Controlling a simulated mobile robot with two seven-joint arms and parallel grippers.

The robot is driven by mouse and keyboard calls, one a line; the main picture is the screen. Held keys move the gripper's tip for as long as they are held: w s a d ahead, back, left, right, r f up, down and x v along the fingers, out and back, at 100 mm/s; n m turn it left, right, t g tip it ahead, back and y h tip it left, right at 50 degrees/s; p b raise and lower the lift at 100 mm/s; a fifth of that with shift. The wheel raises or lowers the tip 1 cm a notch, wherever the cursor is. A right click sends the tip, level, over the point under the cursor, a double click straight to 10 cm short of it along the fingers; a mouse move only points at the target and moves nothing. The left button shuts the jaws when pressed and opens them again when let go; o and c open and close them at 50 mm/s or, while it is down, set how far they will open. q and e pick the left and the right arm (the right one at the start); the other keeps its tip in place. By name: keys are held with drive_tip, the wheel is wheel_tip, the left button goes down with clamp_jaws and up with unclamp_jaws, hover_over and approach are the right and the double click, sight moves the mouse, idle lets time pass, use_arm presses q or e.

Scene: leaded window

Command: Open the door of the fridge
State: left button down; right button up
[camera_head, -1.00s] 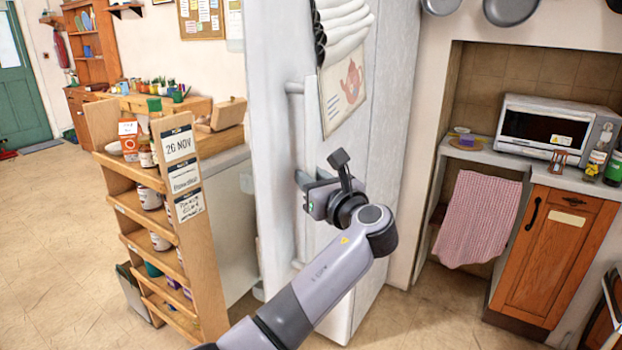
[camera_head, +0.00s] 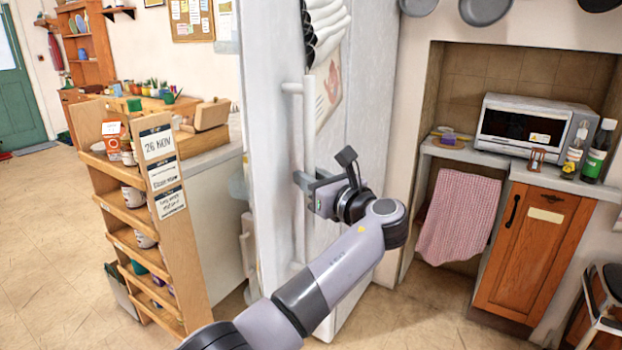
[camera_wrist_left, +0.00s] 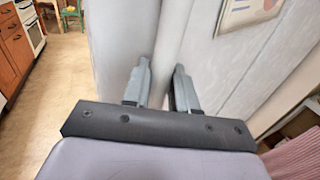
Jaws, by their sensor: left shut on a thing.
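My left gripper (camera_head: 306,182) is shut on this handle at about mid-height. In the left wrist view, the two fingers (camera_wrist_left: 161,82) stand on either side of the handle bar (camera_wrist_left: 171,38); their tips are partly hidden against it. My right gripper is not in view.
A wooden shelf rack (camera_head: 145,225) with jars stands left of the door, before a white counter. To the right are a microwave (camera_head: 533,130), an orange cupboard (camera_head: 530,250) and a hanging checked cloth (camera_head: 459,218). The tiled floor (camera_head: 45,255) at left is clear.

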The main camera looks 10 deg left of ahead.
use_arm(q)
drive_tip(key=shift+w+d+r, duration=0.1)
drive_tip(key=shift+d+r, duration=0.1)
drive_tip(key=shift+r, duration=0.15)
